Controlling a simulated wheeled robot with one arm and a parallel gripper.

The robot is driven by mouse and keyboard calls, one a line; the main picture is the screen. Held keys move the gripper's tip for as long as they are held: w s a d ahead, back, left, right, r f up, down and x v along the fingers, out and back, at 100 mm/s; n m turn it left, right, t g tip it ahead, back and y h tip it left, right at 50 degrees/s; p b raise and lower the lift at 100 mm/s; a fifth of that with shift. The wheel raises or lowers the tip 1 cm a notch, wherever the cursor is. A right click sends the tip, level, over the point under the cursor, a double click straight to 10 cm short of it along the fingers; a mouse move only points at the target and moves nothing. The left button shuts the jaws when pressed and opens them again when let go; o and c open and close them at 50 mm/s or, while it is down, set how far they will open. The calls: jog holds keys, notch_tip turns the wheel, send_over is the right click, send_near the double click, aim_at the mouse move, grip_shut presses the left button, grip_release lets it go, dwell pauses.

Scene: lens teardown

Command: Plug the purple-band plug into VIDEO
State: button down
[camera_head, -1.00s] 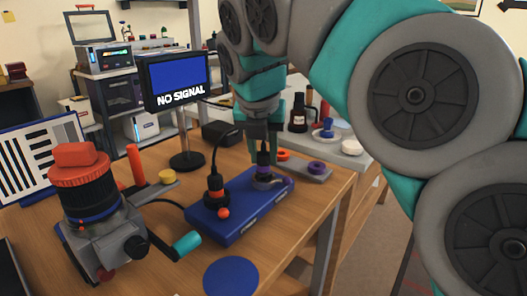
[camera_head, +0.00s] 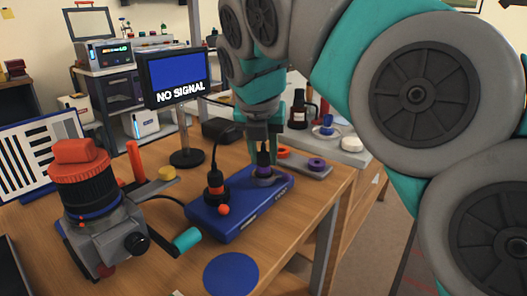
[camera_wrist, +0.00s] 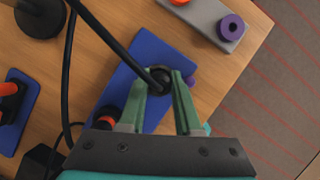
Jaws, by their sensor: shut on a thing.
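The purple-band plug (camera_head: 263,158) stands roughly upright over the right end of the blue box (camera_head: 232,218), at its right socket. I cannot tell if it is fully seated. My gripper (camera_head: 263,146) is shut on this plug from above. In the wrist view, the black plug top (camera_wrist: 160,77) sits between the green fingers (camera_wrist: 163,98), and its cable runs up and left. An orange-band plug (camera_head: 215,190) stands in the box's left socket. The monitor (camera_head: 177,78) reads NO SIGNAL. The VIDEO label is not readable.
A lens device (camera_head: 92,205) with a teal-handled crank stands front left. A striped chart (camera_head: 35,155) stands left. A blue disc (camera_head: 231,274) lies in front on the table.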

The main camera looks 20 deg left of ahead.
jog(key=shift+f, duration=0.45)
dwell(0.7)
jog(key=c, duration=0.5)
grip_release()
jog(key=shift+r, duration=0.1)
jog(key=shift+v, duration=3.8)
jog(key=shift+s, duration=0.1)
